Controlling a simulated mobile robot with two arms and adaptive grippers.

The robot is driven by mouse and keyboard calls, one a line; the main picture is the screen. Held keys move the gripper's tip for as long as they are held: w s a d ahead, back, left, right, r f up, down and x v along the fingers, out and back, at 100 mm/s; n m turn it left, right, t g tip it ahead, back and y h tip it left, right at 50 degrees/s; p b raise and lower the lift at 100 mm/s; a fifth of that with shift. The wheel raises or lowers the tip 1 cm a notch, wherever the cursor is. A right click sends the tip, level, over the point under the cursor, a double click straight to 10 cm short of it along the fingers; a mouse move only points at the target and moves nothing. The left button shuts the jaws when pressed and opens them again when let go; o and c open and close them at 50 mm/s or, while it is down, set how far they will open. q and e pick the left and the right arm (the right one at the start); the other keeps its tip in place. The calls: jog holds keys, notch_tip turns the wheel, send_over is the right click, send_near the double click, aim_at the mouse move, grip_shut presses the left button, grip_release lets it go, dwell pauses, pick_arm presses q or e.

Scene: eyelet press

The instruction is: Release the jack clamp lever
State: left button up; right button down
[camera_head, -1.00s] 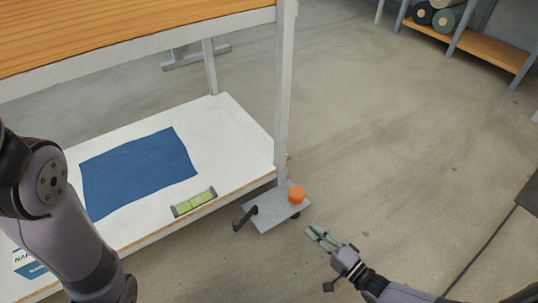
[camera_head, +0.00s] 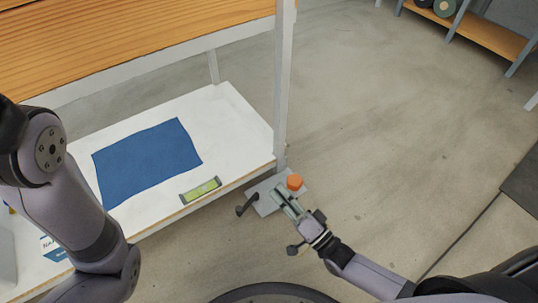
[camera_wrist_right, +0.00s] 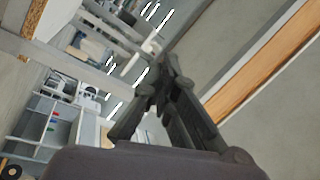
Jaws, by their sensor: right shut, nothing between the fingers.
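The jack clamp is a grey plate (camera_head: 262,205) at the foot of the bench's front-right leg in the head view. An orange knob (camera_head: 295,182) sits on its right side. A black lever (camera_head: 246,205) with a round end sticks out at its left side. My right gripper (camera_head: 281,194) is shut and empty. In the picture its fingers overlap the plate, between the lever and the knob, hiding part of it; I cannot tell whether they touch. The right wrist view shows my gripper's dark fingers (camera_wrist_right: 165,75) but not the lever. My left gripper is out of view.
The bench leg (camera_head: 282,90) rises just behind the plate. The white lower shelf (camera_head: 235,125) holds a blue cloth (camera_head: 147,160) and a green spirit level (camera_head: 200,190). The wooden bench top (camera_head: 130,40) overhangs. Floor to the right is clear.

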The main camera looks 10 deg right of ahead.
jog(key=a+r+n+t+p, duration=0.1)
jog(key=r+n+p, duration=0.1)
jog(key=r, duration=0.5)
jog(key=a+r+n+t+p, duration=0.1)
jog(key=a+r+n+p, duration=0.1)
jog(key=r+p, duration=0.2)
notch_tip(320, 180, up, 3)
jog(key=shift+w+f, duration=0.1)
jog(key=shift+w, duration=0.25)
jog(key=shift+a, duration=0.1)
